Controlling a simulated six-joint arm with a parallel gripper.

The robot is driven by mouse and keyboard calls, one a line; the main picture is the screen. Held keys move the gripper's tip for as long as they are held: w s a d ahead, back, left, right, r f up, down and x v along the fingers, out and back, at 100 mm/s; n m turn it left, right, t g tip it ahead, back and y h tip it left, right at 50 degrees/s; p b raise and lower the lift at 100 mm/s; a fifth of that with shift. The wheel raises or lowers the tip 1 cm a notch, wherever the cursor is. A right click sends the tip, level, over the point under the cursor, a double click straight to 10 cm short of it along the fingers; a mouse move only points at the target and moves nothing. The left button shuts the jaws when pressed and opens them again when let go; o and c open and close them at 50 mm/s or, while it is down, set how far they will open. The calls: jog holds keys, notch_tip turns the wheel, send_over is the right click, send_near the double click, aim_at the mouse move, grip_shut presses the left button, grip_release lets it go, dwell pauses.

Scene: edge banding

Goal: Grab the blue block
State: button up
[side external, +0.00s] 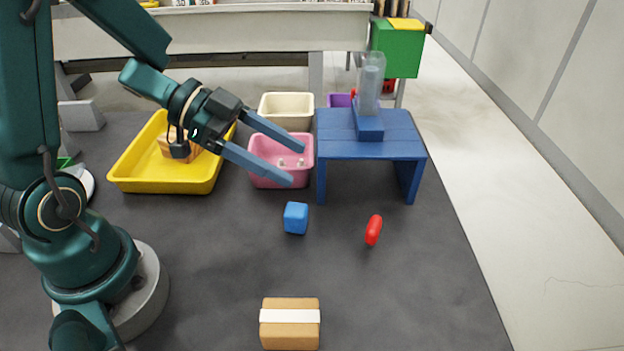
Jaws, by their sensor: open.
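A small blue block (296,218) sits on the dark grey table, left of the blue stand and in front of the pink bin. My gripper (298,166) is open and empty. Its two long fingers point right and slightly down, above and behind the block in the picture. In this view the fingers overlap the pink bin and do not touch the block. The block is fully visible.
A red object (373,230) lies right of the block. A wooden block with a white band (290,323) is at the front. Behind are a yellow tray (120,178), a pink bin (308,150), a cream bin (287,106) and a blue stand (372,145) bearing a clear cylinder (371,78).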

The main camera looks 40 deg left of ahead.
aim_at(307, 215)
notch_tip(307, 215, down, 10)
jog(key=shift+r, duration=0.15)
jog(key=shift+x, duration=2.6)
grip_shut()
